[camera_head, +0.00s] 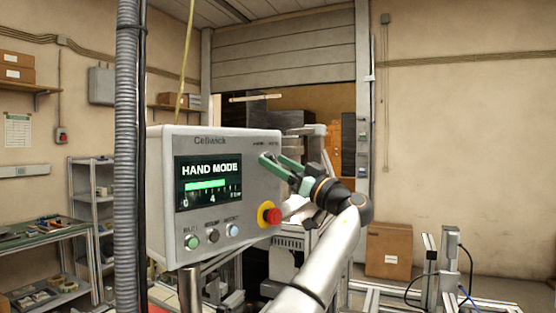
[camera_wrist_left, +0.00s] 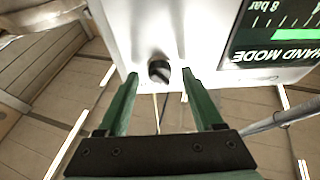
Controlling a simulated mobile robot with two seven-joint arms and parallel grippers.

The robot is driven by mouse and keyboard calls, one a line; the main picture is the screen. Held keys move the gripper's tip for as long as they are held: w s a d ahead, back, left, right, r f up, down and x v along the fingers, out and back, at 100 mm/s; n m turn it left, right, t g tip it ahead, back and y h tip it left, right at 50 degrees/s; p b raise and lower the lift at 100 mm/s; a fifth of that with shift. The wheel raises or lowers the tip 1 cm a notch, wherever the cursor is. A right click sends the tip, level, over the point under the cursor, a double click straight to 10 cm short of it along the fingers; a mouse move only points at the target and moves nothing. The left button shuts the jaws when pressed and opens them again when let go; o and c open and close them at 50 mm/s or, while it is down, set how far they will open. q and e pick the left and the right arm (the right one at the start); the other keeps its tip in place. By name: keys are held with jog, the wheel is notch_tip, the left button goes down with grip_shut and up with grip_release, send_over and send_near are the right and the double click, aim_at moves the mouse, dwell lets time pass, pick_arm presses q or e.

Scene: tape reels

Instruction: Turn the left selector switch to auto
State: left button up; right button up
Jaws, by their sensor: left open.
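A grey control box (camera_head: 216,150) fills the middle of the head view. Its screen (camera_head: 208,182) reads HAND MODE. Small lettering above my gripper on the box face is hard to read. A black selector knob (camera_wrist_left: 159,70) shows in the left wrist view on the pale box face; in the head view my fingers largely hide it. My left gripper (camera_head: 273,158) is open, its green fingers pointing at the upper right of the box. In the left wrist view its fingertips (camera_wrist_left: 159,76) lie on either side of the knob, with gaps showing. My right gripper is not in view.
A red stop button with a yellow collar (camera_head: 269,214) sits on the box below my left gripper. Several small push buttons (camera_head: 212,235) line the lower face. A ribbed grey hose (camera_head: 127,150) hangs at the left. A cardboard box (camera_head: 388,250) stands at the right.

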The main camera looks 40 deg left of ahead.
pick_arm(q)
grip_shut()
dwell(0.7)
